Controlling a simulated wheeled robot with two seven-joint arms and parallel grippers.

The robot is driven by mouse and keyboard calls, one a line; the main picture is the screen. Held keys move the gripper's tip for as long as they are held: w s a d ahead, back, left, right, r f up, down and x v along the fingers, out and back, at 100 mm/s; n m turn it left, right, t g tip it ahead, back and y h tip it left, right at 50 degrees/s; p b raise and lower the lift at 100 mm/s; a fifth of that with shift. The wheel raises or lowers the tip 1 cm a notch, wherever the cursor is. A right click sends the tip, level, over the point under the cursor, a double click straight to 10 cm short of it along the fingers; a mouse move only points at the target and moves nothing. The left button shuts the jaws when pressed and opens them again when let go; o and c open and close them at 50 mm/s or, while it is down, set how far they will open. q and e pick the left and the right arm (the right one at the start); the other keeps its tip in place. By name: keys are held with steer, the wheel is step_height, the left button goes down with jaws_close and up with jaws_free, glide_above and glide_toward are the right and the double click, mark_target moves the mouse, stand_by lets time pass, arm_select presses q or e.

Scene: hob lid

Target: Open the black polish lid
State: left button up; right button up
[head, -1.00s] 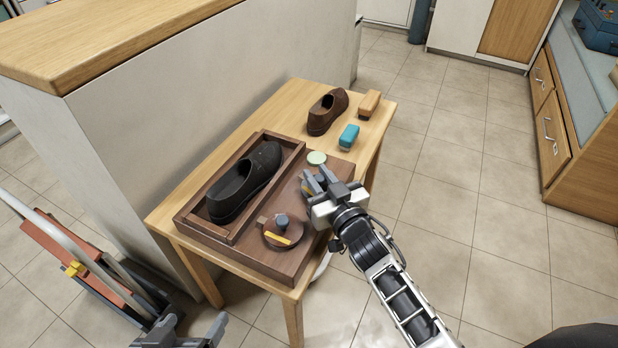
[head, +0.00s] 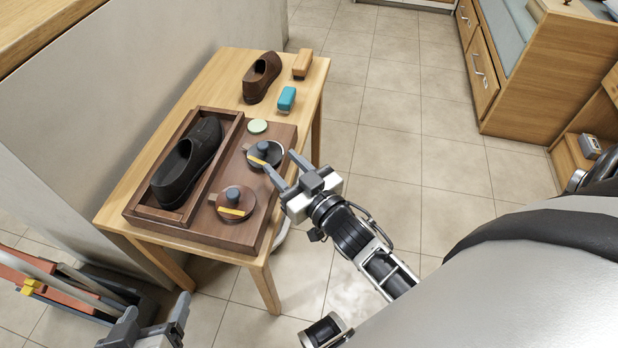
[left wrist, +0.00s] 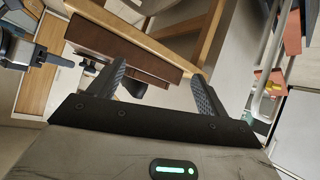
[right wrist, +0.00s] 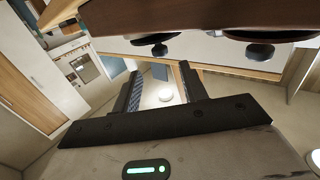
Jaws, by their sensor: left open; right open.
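The black polish lid (head: 275,146) is a dark disc with a grey knob and a yellow label, on the right part of the brown wooden tray (head: 221,234). A similar brown lid (head: 234,193), also with a knob and yellow label, lies nearer in the same part. My right gripper (head: 281,164) is open and empty, its fingers pointing at the black lid's near right side; contact cannot be told. The right wrist view shows the lids near its top edge, outside the fingers. My left gripper (head: 155,309) is open and empty at the lower left, away from the tray.
A black shoe (head: 186,164) lies in the tray's left compartment. A pale green round tin (head: 257,126) sits beyond the black lid. A brown shoe (head: 261,78), a teal brush (head: 286,98) and a tan brush (head: 302,64) stand at the table's far end. A wall borders the table's left.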

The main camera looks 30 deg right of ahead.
arm_select(q)
steer(key=shift+s+a+r+p, duration=0.1)
steer(key=shift+r+p, duration=0.2)
steer(key=shift+r, duration=0.65)
arm_select(e)
steer(key=s+d, duration=0.1)
steer(key=s, duration=0.6)
steer(key=shift+s, duration=0.35)
